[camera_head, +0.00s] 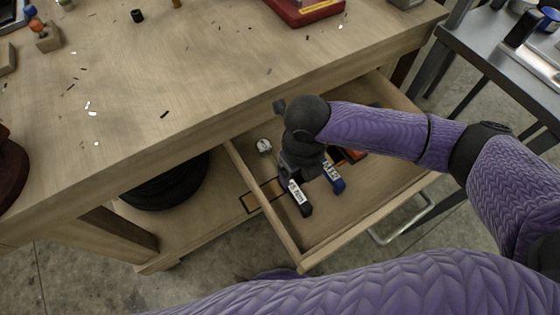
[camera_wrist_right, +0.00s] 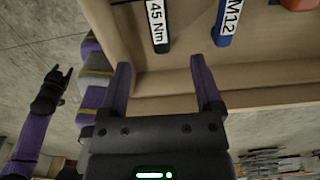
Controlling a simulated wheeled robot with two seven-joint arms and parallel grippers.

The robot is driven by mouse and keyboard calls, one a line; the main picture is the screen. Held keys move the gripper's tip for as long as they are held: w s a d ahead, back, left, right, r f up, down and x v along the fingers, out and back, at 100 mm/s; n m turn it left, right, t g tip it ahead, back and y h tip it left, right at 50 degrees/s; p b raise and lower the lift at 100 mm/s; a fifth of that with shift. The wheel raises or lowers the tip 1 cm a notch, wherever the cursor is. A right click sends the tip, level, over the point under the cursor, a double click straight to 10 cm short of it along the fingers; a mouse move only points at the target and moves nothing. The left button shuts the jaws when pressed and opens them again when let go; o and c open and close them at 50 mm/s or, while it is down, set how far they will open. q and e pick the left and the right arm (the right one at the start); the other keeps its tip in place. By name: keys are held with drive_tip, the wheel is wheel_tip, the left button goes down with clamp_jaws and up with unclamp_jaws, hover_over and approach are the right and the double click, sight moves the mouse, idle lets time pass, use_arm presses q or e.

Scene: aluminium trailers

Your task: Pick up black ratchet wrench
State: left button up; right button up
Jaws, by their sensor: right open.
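A black-handled wrench (camera_head: 305,208) with a white label lies in the open drawer. In the right wrist view the black wrench (camera_wrist_right: 157,25) shows at the top, its label reading 45 Nm; its far end is out of frame. In the head view my right gripper and wrist hide that end. My right gripper (camera_head: 298,172) is over the drawer. In the right wrist view its two purple fingers (camera_wrist_right: 163,82) are wide apart with nothing between them, and the wrench lies beyond them. My left gripper (camera_wrist_right: 55,82) appears small at the left of that view.
A blue-handled tool (camera_head: 337,185) marked M12 lies right of the black wrench in the drawer (camera_head: 385,209). An orange-red item (camera_head: 354,155) and a small round metal piece (camera_head: 264,146) are also there. The wooden workbench (camera_head: 215,75) overhangs the drawer. A metal cart (camera_head: 480,50) stands right.

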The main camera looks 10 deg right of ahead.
sight(295, 189)
drive_tip(key=shift+w+a+f+b, duration=0.1)
drive_tip(key=shift+w+f+b, duration=0.1)
drive_tip(key=shift+f, duration=0.35)
drive_tip(key=shift+w+a+f+b, duration=0.1)
drive_tip(key=shift+w+f+b, duration=0.1)
drive_tip(key=shift+f, duration=0.3)
drive_tip(key=f+b, duration=0.2)
drive_tip(key=f, duration=0.2)
drive_tip(key=f+b, duration=0.3)
drive_tip(key=f, duration=0.1)
drive_tip(key=shift+s+f, duration=0.2)
drive_tip(key=shift+f, duration=0.2)
drive_tip(key=shift+r, duration=0.2)
drive_tip(key=c, duration=0.9)
clamp_jaws()
use_arm(q)
wheel_tip(295, 189, down, 6)
drive_tip(key=s+g, duration=0.1)
drive_tip(key=s, duration=0.1)
drive_tip(key=shift+s+a+r, duration=0.1)
drive_tip(key=shift+a, duration=0.05)
drive_tip(key=shift+w, duration=0.55)
